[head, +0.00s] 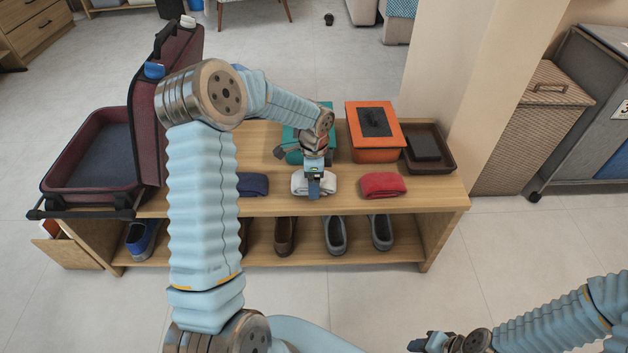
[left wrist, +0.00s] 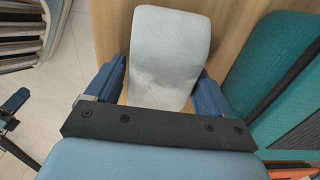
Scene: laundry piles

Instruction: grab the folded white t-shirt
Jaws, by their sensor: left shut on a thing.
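The folded white t-shirt (head: 299,184) lies on the top board of the wooden shoe bench (head: 442,188), between a folded navy cloth (head: 253,184) and a folded red cloth (head: 383,186). My left gripper (head: 315,187) reaches down over it from behind and is shut on it, partly hiding it. In the left wrist view the white t-shirt (left wrist: 168,48) is between the two blue fingers, with wood beside it. My right gripper (head: 419,344) is low at the bottom edge, away from the bench; its finger gap is unclear.
Behind the t-shirt stand a teal box (head: 291,157), an orange box (head: 374,154) and a dark tray (head: 450,162). An open suitcase (head: 72,165) is at the left. Several shoes (head: 336,235) sit on the lower shelf. A pillar (head: 480,70) rises at the right.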

